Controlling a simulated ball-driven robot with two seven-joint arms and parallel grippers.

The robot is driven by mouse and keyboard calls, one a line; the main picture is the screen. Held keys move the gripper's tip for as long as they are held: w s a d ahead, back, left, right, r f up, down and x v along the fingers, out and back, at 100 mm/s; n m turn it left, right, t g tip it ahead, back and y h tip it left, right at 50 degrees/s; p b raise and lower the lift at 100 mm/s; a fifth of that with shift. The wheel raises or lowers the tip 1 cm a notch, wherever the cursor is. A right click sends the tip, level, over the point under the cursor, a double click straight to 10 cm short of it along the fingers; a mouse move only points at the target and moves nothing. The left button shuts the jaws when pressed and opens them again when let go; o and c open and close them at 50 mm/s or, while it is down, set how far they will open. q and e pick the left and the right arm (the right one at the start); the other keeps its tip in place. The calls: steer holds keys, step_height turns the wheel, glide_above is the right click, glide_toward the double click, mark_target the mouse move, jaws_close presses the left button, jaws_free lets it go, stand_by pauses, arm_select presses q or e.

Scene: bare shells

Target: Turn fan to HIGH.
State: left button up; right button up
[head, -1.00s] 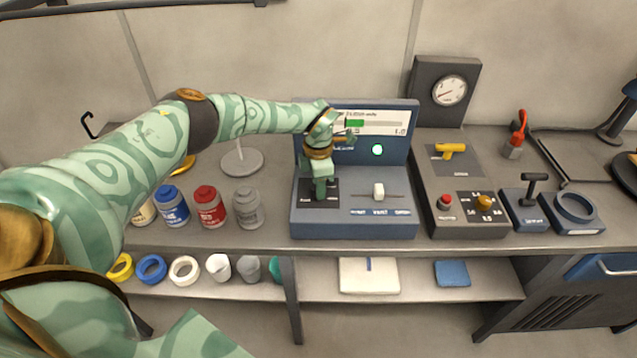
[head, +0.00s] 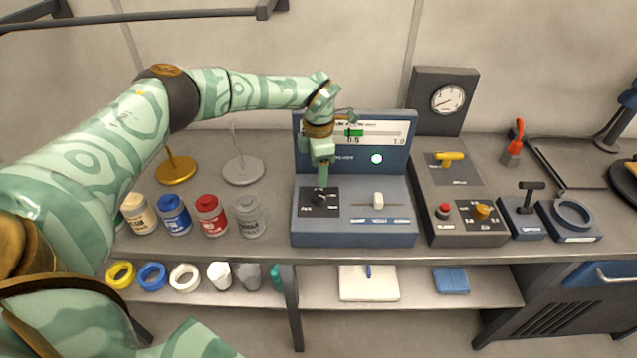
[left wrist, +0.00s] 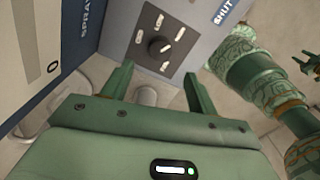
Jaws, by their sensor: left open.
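The dark square dial plate (head: 312,209) with a black knob (head: 319,199) is on the left of the blue console (head: 355,238). My left gripper (head: 323,180) points down just above the knob, apart from it and empty. In the left wrist view the open fingers (left wrist: 157,72) stand wide apart, with the knob (left wrist: 160,46) beyond their tips, roughly between them. Several white labels surround the knob, too small to read surely. Which label it points at I cannot tell.
A white slider (head: 378,199) sits right of the dial. The upright panel behind has a green bar (head: 354,133) and a lit round lamp (head: 376,159). A grey control box (head: 466,238) stands to the right. Several cans, including a red one (head: 210,215), stand left.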

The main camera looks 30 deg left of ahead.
arm_select(q)
step_height(320, 180, up, 8)
steer(key=shift+f, duration=0.15)
steer(key=shift+f, duration=0.1)
stand_by(0.4)
